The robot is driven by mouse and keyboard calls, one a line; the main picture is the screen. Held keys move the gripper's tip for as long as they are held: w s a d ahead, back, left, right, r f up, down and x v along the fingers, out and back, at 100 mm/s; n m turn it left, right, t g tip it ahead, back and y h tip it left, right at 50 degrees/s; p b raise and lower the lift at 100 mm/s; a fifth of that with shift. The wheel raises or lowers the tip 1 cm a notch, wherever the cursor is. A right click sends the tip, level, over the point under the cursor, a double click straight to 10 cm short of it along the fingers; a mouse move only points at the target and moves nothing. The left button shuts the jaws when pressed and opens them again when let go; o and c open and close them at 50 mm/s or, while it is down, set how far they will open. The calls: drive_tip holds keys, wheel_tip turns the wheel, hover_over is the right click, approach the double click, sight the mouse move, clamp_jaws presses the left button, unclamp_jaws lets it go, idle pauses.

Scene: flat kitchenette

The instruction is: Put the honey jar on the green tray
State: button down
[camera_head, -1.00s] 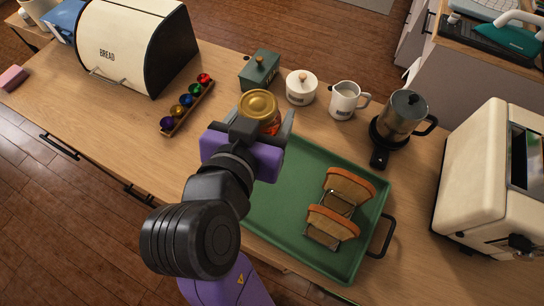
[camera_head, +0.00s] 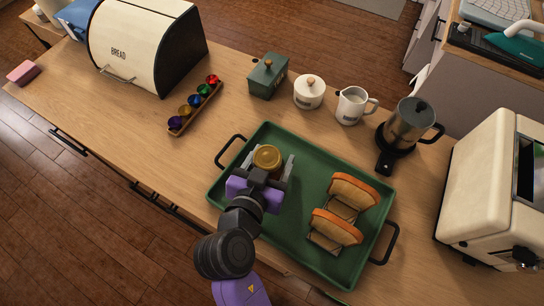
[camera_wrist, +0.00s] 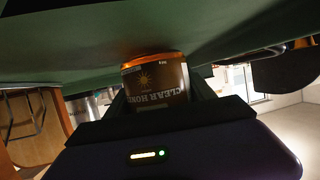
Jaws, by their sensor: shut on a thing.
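The honey jar (camera_head: 267,157), with a gold lid, is over the left part of the green tray (camera_head: 310,165). My gripper (camera_head: 268,168) is shut on it, one finger at each side. In the wrist view the honey jar (camera_wrist: 155,82) shows its dark label upside down between the fingers, and the green tray (camera_wrist: 90,35) fills the top of the picture. The jar's amber base is close to the tray surface; I cannot tell for sure whether it touches. My gripper hides the jar's near side in the head view.
A rack with toast slices (camera_head: 340,210) stands on the tray's right half. Behind the tray are a green box (camera_head: 268,77), a white sugar pot (camera_head: 308,92), a milk jug (camera_head: 352,105) and a coffee pot (camera_head: 408,125). A toaster (camera_head: 485,190) is at right, a capsule holder (camera_head: 195,108) at left.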

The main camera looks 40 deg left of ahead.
drive_tip(key=shift+f, duration=0.1)
drive_tip(key=shift+f, duration=0.15)
drive_tip(key=shift+c, duration=1.8)
unclamp_jaws()
drive_tip(key=shift+s+r, duration=0.15)
drive_tip(key=shift+r, duration=0.05)
drive_tip(key=b+v, duration=0.1)
drive_tip(key=v, duration=1)
drive_tip(key=shift+s+d+r+b, duration=0.1)
drive_tip(key=shift+s+d+b, duration=0.1)
drive_tip(key=shift+s+b, duration=0.1)
